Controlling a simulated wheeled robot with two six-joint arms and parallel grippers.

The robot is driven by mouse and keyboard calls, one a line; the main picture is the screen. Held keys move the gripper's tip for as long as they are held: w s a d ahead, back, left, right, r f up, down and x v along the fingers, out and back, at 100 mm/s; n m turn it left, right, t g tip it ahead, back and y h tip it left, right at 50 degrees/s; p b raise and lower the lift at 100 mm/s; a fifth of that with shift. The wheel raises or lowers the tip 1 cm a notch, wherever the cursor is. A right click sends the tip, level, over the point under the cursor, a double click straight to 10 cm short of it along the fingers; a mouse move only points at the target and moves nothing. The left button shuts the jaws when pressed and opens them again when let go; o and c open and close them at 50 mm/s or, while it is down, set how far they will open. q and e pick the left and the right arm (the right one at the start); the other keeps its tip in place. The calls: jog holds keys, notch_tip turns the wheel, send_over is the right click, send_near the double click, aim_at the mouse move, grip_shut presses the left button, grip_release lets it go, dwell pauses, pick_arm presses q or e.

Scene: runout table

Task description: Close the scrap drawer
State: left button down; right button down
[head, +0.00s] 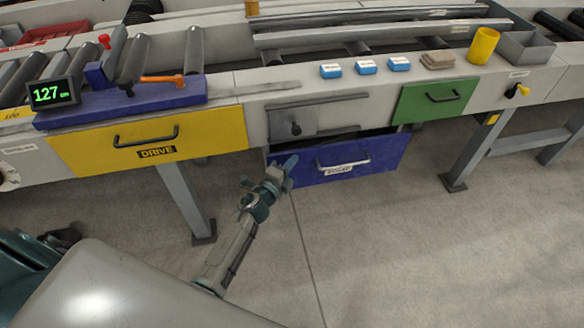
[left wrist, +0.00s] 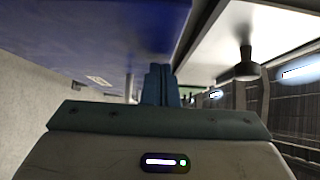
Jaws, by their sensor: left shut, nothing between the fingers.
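The scrap drawer (head: 375,155) is the blue-fronted drawer under the middle of the table in the head view. My left gripper (head: 289,163) is shut and empty at the left end of the blue front. I cannot tell whether it touches it. In the left wrist view the shut fingers (left wrist: 160,84) point along the blue drawer front (left wrist: 80,30), which fills the upper left. My right gripper is not in view.
A yellow drawer (head: 215,128) marked DRIVE is to the left, and a green drawer (head: 436,99) to the right; both look shut. Table legs (head: 187,200) stand either side. The floor in front is clear.

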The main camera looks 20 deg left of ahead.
aim_at(283, 156)
pick_arm(q)
jog(key=w+a, duration=0.2)
jog(key=w, duration=0.1)
jog(key=shift+w+a, duration=0.15)
jog(key=shift+w, duration=0.1)
jog(key=shift+w+a, duration=0.25)
jog(key=shift+r, duration=0.25)
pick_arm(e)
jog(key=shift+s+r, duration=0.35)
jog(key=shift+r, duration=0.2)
pick_arm(q)
jog(key=shift+r, duration=0.1)
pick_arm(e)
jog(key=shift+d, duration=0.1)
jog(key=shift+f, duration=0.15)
